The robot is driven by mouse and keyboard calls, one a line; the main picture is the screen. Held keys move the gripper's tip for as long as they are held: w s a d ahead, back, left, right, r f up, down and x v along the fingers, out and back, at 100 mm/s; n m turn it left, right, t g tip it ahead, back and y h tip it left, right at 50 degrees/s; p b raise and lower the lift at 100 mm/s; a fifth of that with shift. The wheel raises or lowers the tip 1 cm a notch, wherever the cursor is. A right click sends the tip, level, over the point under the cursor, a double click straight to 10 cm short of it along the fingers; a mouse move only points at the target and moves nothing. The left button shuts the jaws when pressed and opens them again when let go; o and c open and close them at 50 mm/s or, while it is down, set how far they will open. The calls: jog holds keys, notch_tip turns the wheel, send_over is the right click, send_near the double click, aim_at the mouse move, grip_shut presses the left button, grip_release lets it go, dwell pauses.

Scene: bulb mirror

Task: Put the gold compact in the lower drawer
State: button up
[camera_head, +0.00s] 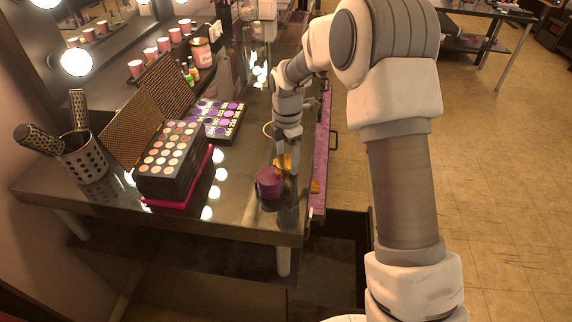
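A gold, rounded thing that looks like the gold compact (284,162) is at my gripper's fingers, over the right part of the glossy vanity table. My gripper (287,160) points down there, just behind a purple round jar (269,183). The fingers partly cover the gold thing, and I cannot tell whether they are closed on it or only around it. A dark, open-topped box shape that looks like the lower drawer (350,226) stands out low at the table's right front. Its inside is dark and partly hidden by my arm.
A narrow purple-lined upper drawer (321,150) with a handle (333,141) runs along the table's right edge; a small gold piece (315,187) shows at its near end. Open makeup palettes (171,150), a brush cup (83,160) and lit mirror bulbs (76,62) are left. Open floor lies right.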

jog(key=shift+r, duration=0.1)
jog(key=c, duration=0.8)
